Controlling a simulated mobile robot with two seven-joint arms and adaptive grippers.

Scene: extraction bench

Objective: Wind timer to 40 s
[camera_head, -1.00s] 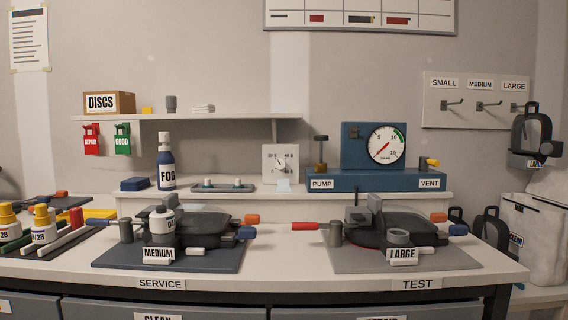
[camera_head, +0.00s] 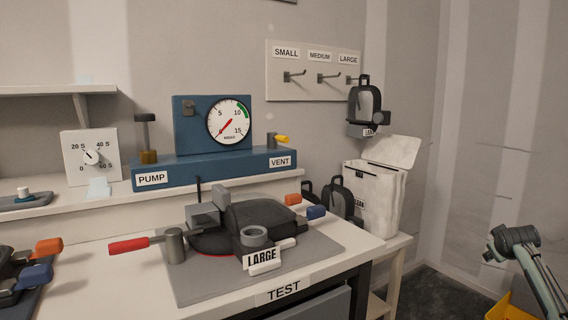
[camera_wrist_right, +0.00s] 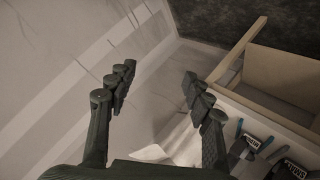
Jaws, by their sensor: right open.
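The timer (camera_head: 90,157) is a white square plate with a small round knob, standing on the back ledge at the left of the head view. Its marks read 0, 20 S, 40 S and 60 S. The knob's pointer is too small to read surely. My right gripper (camera_wrist_right: 158,85) is open and empty in the right wrist view, with its two dark fingers well apart. Part of my right arm shows at the far right of the head view, far from the timer. My left gripper is not in view.
A blue pump and vent unit (camera_head: 212,168) with a gauge stands right of the timer. A large mask (camera_head: 255,222) lies on the grey test mat (camera_head: 200,290), with a red handle (camera_head: 128,246) sticking out left. A white bin (camera_head: 375,190) stands beyond the bench's right end.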

